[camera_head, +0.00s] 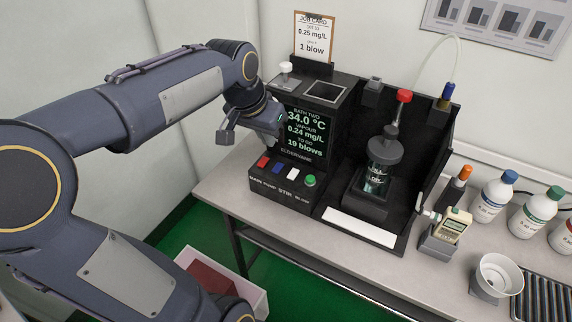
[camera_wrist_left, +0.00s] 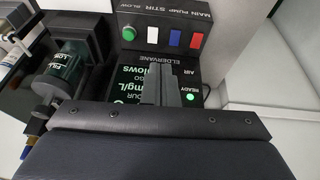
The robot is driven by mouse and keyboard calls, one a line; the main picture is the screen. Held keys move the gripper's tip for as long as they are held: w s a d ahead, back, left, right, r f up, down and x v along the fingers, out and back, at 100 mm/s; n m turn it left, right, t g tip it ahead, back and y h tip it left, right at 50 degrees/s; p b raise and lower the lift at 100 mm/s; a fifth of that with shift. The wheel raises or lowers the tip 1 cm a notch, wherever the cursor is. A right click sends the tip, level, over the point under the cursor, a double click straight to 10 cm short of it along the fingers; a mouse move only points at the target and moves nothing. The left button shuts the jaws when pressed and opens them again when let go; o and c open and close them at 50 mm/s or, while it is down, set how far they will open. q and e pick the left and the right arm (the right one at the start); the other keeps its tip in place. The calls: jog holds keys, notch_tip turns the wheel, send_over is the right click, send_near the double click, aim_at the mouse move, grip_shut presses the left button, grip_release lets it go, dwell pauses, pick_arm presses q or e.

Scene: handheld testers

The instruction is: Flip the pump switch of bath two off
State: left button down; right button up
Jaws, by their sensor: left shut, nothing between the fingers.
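The bath two control box has a lit screen (camera_head: 305,132) reading 34.0 °C, 0.24 mg/L and 19 blows. Below it is a sloped panel with a red switch (camera_head: 263,161), a blue switch (camera_head: 278,167), a white switch (camera_head: 293,173) and a green button (camera_head: 310,180). The blue switch, second from left, lines up with the pump label; it also shows in the left wrist view (camera_wrist_left: 174,38). Its tilt is too small to tell. My left gripper (camera_head: 274,122) is shut and empty in front of the screen's left side, apart from the switches. Its fingers (camera_wrist_left: 160,82) hide part of the screen. My right gripper is out of view.
A stand with a glass vessel (camera_head: 377,180) is right of the box. A handheld tester (camera_head: 455,222) sits in a holder farther right, near bottles (camera_head: 492,198) and a white cup (camera_head: 497,272). A job card (camera_head: 314,37) stands behind. The bench front is clear left of the panel.

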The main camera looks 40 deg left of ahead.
aim_at(280, 164)
pick_arm(q)
jog(key=w+a, duration=0.1)
jog(key=w+a+f, duration=0.1)
jog(key=w, duration=0.1)
jog(key=w+a, duration=0.1)
jog(key=shift+w+f+b, duration=0.15)
jog(key=shift+f+b, duration=0.1)
jog(key=shift+b, duration=0.15)
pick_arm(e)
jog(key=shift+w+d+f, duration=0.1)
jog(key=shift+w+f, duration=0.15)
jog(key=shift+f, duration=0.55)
pick_arm(q)
jog(key=shift+f, duration=0.1)
jog(key=x, duration=0.9)
jog(key=s+b+x, duration=0.1)
jog(key=x, duration=0.3)
jog(key=shift+a+f, duration=0.15)
jog(key=shift+f, duration=0.4)
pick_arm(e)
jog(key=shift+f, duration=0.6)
